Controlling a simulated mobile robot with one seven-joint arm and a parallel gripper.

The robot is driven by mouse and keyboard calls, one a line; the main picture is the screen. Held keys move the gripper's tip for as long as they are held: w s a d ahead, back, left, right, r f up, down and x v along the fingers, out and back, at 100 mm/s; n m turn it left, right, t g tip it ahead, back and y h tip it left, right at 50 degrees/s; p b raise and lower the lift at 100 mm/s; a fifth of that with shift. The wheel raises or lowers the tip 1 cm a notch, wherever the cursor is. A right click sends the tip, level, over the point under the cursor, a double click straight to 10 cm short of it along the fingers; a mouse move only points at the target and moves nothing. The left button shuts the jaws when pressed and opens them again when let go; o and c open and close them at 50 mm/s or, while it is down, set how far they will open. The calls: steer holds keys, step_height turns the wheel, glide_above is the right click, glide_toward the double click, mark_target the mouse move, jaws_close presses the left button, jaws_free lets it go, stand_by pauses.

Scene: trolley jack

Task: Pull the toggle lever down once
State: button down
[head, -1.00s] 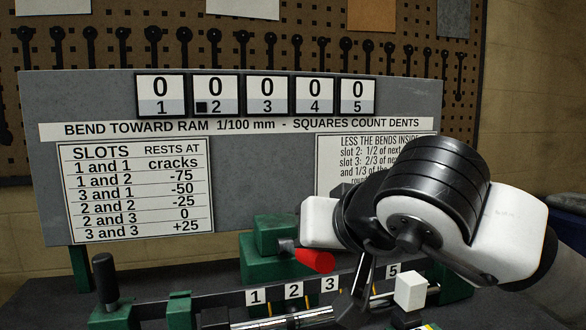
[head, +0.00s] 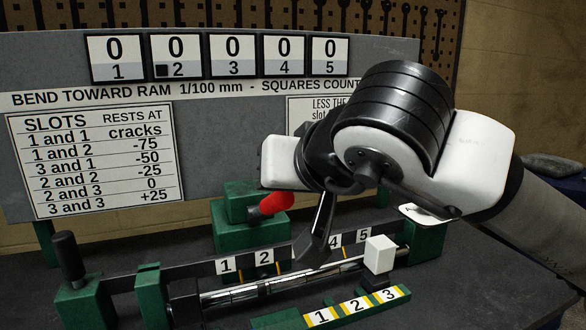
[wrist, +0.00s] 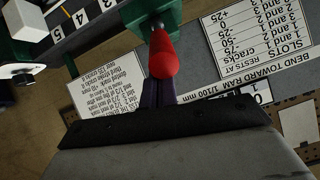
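The toggle lever has a red handle (head: 272,204) on a green block (head: 240,208) below the board. In the head view the handle slopes slightly up to the right. In the wrist view the red handle (wrist: 163,55) stands just beyond my fingers, pointing towards them. My gripper (head: 317,243) is to the right of the handle in the head view, its dark fingers pointing down. In the wrist view the fingers of my gripper (wrist: 158,92) look close together with nothing seen between them. I cannot tell whether they touch the handle.
The board (head: 195,150) behind shows counters (head: 230,57) reading zero. In front lie a numbered rail with a shiny bar (head: 270,287), a white cube (head: 379,254), a black-knobbed handle (head: 68,256) and a yellow-marked numbered block (head: 355,305). Room is tight around the lever.

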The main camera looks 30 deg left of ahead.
steer(key=v, duration=1)
steer(key=shift+w+r, duration=0.2)
steer(key=shift+r, duration=0.15)
